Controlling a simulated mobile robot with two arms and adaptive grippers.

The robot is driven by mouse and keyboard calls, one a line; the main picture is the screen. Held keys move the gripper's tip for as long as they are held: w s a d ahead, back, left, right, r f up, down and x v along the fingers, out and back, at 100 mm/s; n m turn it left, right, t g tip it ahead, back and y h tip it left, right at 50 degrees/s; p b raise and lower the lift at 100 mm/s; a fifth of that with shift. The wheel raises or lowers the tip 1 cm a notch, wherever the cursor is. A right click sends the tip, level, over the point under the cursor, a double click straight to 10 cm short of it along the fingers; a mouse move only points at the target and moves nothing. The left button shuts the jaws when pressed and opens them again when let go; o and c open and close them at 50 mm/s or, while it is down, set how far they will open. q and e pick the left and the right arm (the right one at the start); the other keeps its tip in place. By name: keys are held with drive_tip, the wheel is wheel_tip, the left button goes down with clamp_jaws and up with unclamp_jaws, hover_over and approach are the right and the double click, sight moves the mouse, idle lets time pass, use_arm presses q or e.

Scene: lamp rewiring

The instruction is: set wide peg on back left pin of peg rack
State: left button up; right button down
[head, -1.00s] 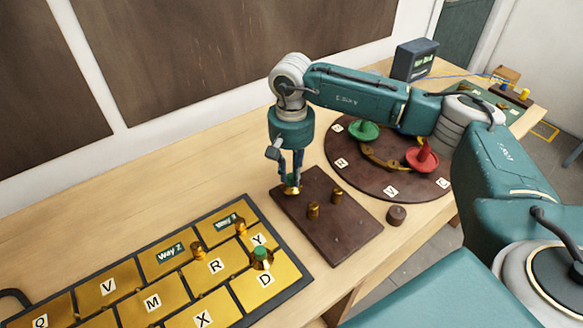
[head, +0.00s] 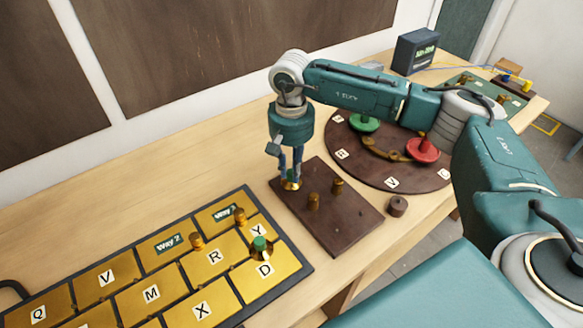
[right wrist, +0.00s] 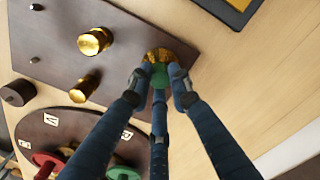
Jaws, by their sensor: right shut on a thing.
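The peg rack (head: 345,229) is a dark brown board on the table. My right gripper (head: 291,178) is above its back left part. It is shut on the wide peg (head: 291,186), which is gold with a green top. In the right wrist view, the fingers close around the green top, and the gold body (right wrist: 160,55) sits low over or against the board. The pin under it is hidden, so I cannot tell if the peg is seated. Two gold pegs (head: 313,200) (head: 338,186) stand upright on the rack. My left gripper is not in view.
A gold lettered panel (head: 150,293) lies at the left, with several pegs, one green-topped (head: 261,248). A round brown board (head: 342,173) with green and red pieces is behind right. A brown knob (head: 397,206) stands beside the rack.

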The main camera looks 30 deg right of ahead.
sight(291, 172)
drive_tip(key=shift+f, duration=0.2)
drive_tip(key=c, duration=1.5)
unclamp_jaws()
drive_tip(key=shift+r, duration=0.1)
wheel_tip(291, 172, up, 12)
drive_tip(key=shift+f, duration=0.1)
